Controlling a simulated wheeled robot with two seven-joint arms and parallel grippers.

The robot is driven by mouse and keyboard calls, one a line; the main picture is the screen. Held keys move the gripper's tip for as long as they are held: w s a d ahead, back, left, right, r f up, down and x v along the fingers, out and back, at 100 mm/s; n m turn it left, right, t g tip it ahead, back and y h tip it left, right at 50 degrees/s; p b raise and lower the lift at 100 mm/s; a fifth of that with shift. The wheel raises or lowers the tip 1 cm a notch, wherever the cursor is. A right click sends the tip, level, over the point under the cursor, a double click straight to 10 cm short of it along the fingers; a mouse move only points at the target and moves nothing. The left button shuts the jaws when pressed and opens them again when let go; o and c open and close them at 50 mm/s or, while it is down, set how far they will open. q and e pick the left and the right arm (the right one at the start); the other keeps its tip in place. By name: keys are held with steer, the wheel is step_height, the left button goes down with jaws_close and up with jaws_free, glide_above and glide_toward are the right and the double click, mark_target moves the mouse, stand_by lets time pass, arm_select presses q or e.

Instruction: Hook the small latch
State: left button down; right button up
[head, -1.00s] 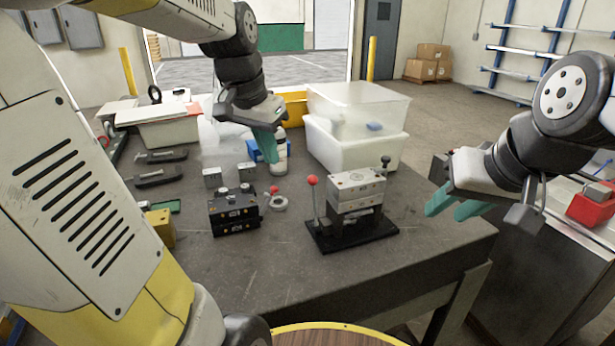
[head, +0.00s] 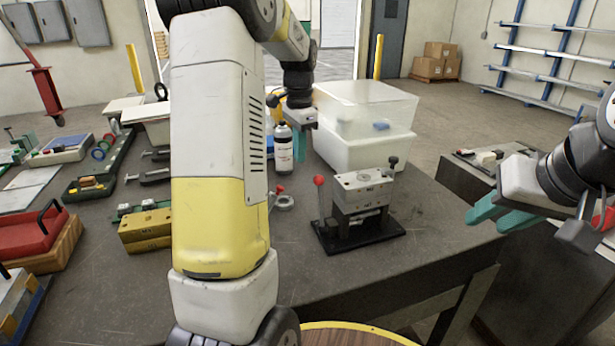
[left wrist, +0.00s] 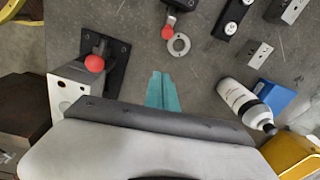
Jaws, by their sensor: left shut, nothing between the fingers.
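A two-part grey mould block (head: 362,190) stands on a black base (head: 385,238), with a red-knobbed lever (head: 319,182) at its left and a black knob at its right. The same red knob shows in the left wrist view (left wrist: 95,63). A smaller red-knobbed part (head: 279,190) lies by a metal ring (head: 286,203); the wrist view shows them too. I cannot tell which part is the small latch. My left gripper (head: 300,157) is shut and empty above the table, behind the mould block. My right gripper (head: 485,220) is open and empty, right of the block.
A white bin (head: 350,148) with a clear bin on top and a bottle (head: 283,150) stand behind. My left arm hides the table's middle. A yellow block (head: 145,230) and red box (head: 28,235) lie left. Table front right is clear.

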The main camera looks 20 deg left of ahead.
mark_target(273, 193)
arm_select(q)
step_height(273, 193, down, 9)
steer(key=s+a, duration=0.2)
steer(key=shift+s+a, duration=0.15)
steer(key=shift+a, duration=0.25)
steer(key=shift+r, duration=0.15)
stand_by(0.3)
steer(key=shift+s+a+r+t+h, duration=0.25)
steer(key=shift+s+a+h, duration=0.05)
steer(key=shift+a+h, duration=0.1)
steer(key=shift+s+a+r+t+h, duration=0.25)
steer(key=shift+a+h, duration=0.05)
steer(key=shift+a, duration=0.1)
steer(key=shift+s+a+r+t+h, duration=0.25)
steer(key=shift+s+a+t+h, duration=0.15)
steer(key=shift+a+h, duration=0.1)
steer(key=shift+s+a+r+t+h, duration=0.25)
steer(key=shift+s+a+t+h, duration=0.1)
steer(key=shift+a+h, duration=0.1)
steer(key=shift+s+a+r, duration=0.1)
steer(key=shift+s+a, duration=0.55)
steer(key=shift+a, duration=0.25)
